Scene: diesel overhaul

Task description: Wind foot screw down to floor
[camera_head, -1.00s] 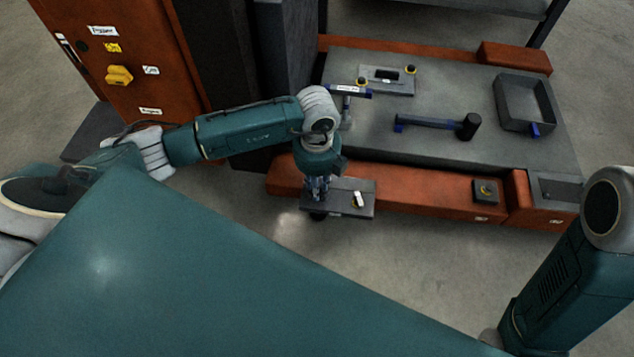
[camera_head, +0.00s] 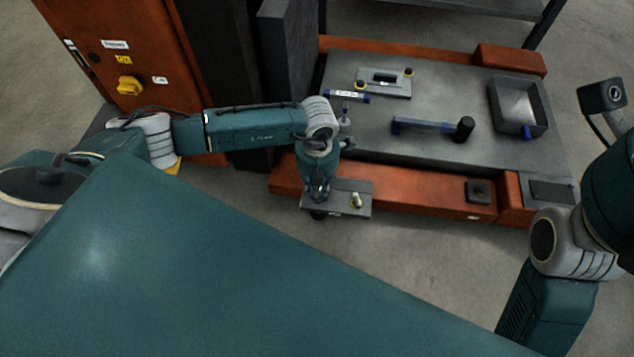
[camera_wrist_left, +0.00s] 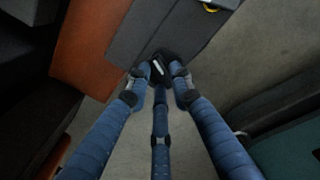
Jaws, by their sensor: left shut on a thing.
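A grey foot plate (camera_head: 353,192) sticks out from the orange base rail over the concrete floor. My left gripper (camera_head: 318,198) points down at the plate's left end. In the left wrist view its three blue fingers (camera_wrist_left: 159,74) are closed around a black screw head (camera_wrist_left: 160,64) with a white mark. The grey plate (camera_wrist_left: 165,28) shows beside it. My right gripper is out of view; only links of the right arm show at the right.
A small pale piece with yellow (camera_head: 356,200) stands on the foot plate. The orange rail (camera_head: 420,190) carries a grey bench (camera_head: 440,95) with a blue-handled hammer (camera_head: 428,126) and an open tray (camera_head: 519,108). An orange cabinet (camera_head: 105,45) stands left. Floor in front is clear.

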